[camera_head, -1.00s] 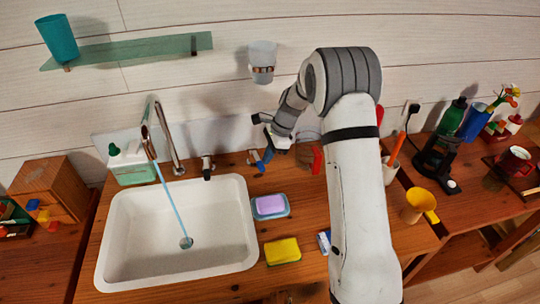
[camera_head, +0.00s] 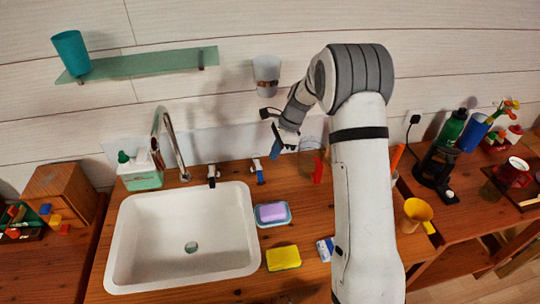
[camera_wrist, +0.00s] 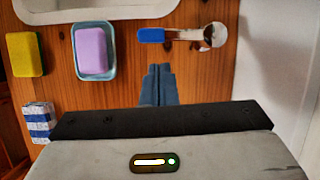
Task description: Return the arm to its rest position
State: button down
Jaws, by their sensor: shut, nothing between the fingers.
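My gripper (camera_head: 282,142) hangs above the counter behind the sink, to the right of the taps. Its blue fingers are together with nothing between them, as the wrist view (camera_wrist: 158,84) also shows. Below and to its left is the blue-handled tap (camera_head: 257,171), which the wrist view shows just beyond the fingertips (camera_wrist: 152,36). The gripper is apart from it. My arm rises at the right of the head view and bends over toward the wall, hiding part of the counter.
The white sink (camera_head: 125,250) is at left with no water running. A glass cup (camera_head: 266,75) hangs on the wall. A yellow cup (camera_head: 416,212) stands at right.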

jog(key=s+d+r+n+t+h, duration=0.1)
jog(key=s+d+r+n, duration=0.1)
jog(key=s+r, duration=0.3)
jog(key=s+d+r+n, duration=0.1)
jog(key=s+r+n, duration=0.1)
jog(key=r, duration=0.5)
jog(key=s+d+r+n+t+h, duration=0.1)
jog(key=s+n, duration=0.3)
jog(key=s, duration=0.4)
jog(key=s+d+r+n+t+h+b, duration=0.1)
jog(key=s+d+r+n, duration=0.1)
jog(key=s, duration=0.7)
jog(key=s+d+r+n+t+h+b, duration=0.1)
jog(key=s+d+r+n, duration=0.1)
jog(key=s+n, duration=0.3)
jog(key=s, duration=0.4)
jog(key=shift+s+d+n, duration=0.15)
jog(key=shift+d+n, duration=0.25)
